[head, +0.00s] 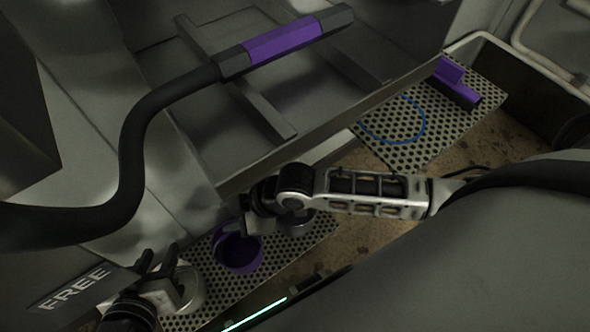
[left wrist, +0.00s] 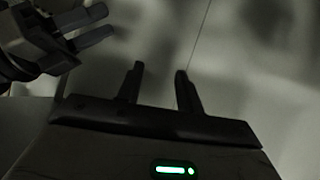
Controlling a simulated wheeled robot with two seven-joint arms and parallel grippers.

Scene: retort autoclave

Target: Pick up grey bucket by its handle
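A grey round bucket-like thing (head: 299,223) shows on the perforated mat under my right forearm, partly hidden. A second pale grey rounded thing (head: 192,291) shows beside my left gripper (head: 160,263). I cannot tell which is the grey bucket, and no handle shows clearly on either. My left gripper is at the lower left, its two dark fingers apart and empty; they also show in the left wrist view (left wrist: 160,83). My right arm ends above the mat by a purple bucket (head: 240,254). My right gripper (left wrist: 92,27) shows with its fingers apart at the top left of the left wrist view.
The perforated mat (head: 222,290) lies on the brown floor at the foot of the grey machine. A thick dark handle with a purple grip (head: 284,42) juts over the scene. Another mat (head: 432,142) holds a blue loop (head: 424,121) and a purple tool (head: 457,83).

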